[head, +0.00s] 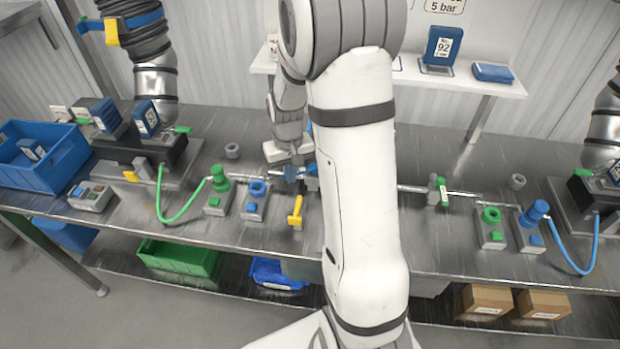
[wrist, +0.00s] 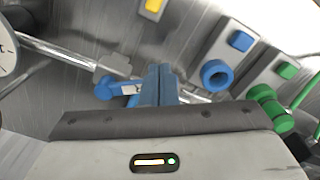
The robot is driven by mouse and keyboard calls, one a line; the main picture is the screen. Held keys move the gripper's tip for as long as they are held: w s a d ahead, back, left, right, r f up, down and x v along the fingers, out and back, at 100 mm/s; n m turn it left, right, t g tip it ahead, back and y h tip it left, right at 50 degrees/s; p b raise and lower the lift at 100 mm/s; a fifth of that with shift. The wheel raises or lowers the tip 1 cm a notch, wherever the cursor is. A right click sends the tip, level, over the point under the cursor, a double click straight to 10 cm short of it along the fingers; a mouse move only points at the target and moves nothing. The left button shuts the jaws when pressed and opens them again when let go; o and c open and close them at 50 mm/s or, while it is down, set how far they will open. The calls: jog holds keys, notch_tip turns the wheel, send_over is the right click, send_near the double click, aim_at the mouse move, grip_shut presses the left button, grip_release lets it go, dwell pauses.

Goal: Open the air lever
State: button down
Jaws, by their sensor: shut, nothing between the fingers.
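The air lever looks to be the blue handle with a small white label (wrist: 120,90) on the metal pipe, in the wrist view. My gripper (wrist: 160,84) has its two blue fingers shut together with nothing between them. The fingertips are just right of the blue handle, over the pipe; I cannot tell whether they touch it. My arm hides part of that spot.
A yellow lever (head: 295,212) stands in front of the pipe. Green and blue couplings on grey blocks (head: 217,188) are to the left, with a green hose (head: 175,216). Another lever with a green tag (head: 439,191) is right of my arm. A blue crate (head: 68,150) stands far left.

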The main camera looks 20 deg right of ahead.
jog(key=shift+w+a, duration=0.15)
jog(key=shift+w, duration=0.95)
jog(key=r+p, duration=0.1)
jog(key=r, duration=0.1)
jog(key=r+p, duration=0.3)
jog(key=r, duration=0.2)
jog(key=shift+w+a, duration=0.15)
jog(key=shift+w, duration=0.15)
